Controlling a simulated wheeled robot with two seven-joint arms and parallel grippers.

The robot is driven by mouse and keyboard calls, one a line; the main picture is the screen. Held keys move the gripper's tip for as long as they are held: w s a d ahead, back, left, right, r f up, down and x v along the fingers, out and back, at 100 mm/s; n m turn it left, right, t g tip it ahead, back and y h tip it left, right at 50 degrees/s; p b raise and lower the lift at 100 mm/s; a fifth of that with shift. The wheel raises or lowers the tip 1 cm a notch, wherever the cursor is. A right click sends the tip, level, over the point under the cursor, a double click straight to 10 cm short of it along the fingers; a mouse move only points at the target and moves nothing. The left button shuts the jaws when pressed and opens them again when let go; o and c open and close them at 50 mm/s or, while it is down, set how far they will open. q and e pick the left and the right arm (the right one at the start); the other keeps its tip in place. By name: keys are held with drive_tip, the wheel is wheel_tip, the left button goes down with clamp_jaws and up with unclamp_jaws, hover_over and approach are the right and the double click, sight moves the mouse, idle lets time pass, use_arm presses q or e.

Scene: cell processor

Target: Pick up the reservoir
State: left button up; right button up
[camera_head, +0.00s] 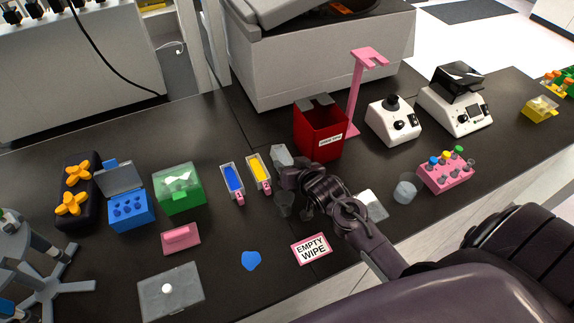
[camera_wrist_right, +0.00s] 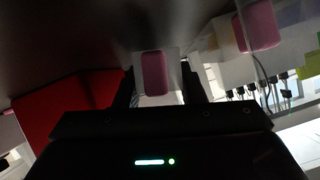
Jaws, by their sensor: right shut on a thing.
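The reservoir (camera_head: 281,155) is a clear, pale tray on the black bench, just right of the yellow-filled reservoir (camera_head: 259,170). My right gripper (camera_head: 284,172) is at its near end and shut on it, hiding that end. In the right wrist view a pink end tab (camera_wrist_right: 155,73) of the held reservoir shows between the two fingers. I cannot tell whether it is lifted off the bench. A blue-filled reservoir (camera_head: 233,180) lies further left. My left gripper is not in view.
A red bin (camera_head: 320,130) stands close behind the right gripper, with a pink stand (camera_head: 357,90) beside it. A green box (camera_head: 180,188) and blue box (camera_head: 130,210) are to the left. Bench around the blue patch (camera_head: 251,261) is mostly clear.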

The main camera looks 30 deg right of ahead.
wheel_tip(320, 180, up, 20)
drive_tip(key=shift+f, duration=0.2)
